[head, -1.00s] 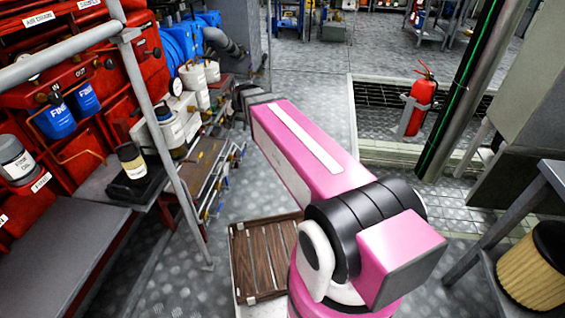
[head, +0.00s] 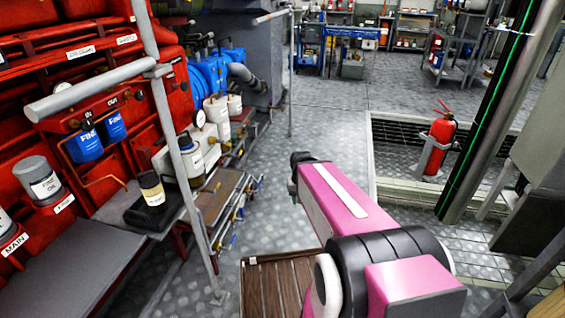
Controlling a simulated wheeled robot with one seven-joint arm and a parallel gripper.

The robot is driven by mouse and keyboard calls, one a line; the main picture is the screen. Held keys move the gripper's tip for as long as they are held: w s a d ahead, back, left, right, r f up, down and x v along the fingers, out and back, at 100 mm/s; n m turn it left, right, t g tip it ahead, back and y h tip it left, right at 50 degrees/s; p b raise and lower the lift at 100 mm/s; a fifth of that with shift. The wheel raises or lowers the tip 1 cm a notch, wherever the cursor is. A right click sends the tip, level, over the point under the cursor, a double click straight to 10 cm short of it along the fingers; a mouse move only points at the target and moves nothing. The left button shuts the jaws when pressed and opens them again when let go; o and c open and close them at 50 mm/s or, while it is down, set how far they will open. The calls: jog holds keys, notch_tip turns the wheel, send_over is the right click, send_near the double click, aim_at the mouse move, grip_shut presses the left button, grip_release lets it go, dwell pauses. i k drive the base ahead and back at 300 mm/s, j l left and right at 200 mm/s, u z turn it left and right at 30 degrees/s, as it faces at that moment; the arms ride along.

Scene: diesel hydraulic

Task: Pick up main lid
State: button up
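A label reading MAIN (head: 14,244) is on the red machine at the left edge of the head view. A pale canister (head: 5,224) stands just above this label and is cut off by the picture edge. I cannot make out a separate main lid on it. Another canister with a grey top (head: 38,180) stands to its right. My pink arm reaches away from me at the lower right, and its far dark joint is near the middle of the picture. My gripper does not show.
A grey railing (head: 185,170) stands between my arm and the red machine (head: 75,110). A wooden slatted pallet (head: 275,285) lies below my arm. A fire extinguisher (head: 437,145) stands right. The floor ahead is clear.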

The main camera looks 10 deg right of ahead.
aim_at(234, 102)
jog(key=u, duration=1.05)
jog(key=i+l+z, duration=0.3)
jog(key=l, duration=0.25)
jog(key=i+l+z, duration=0.3)
jog(key=i+l, duration=0.2)
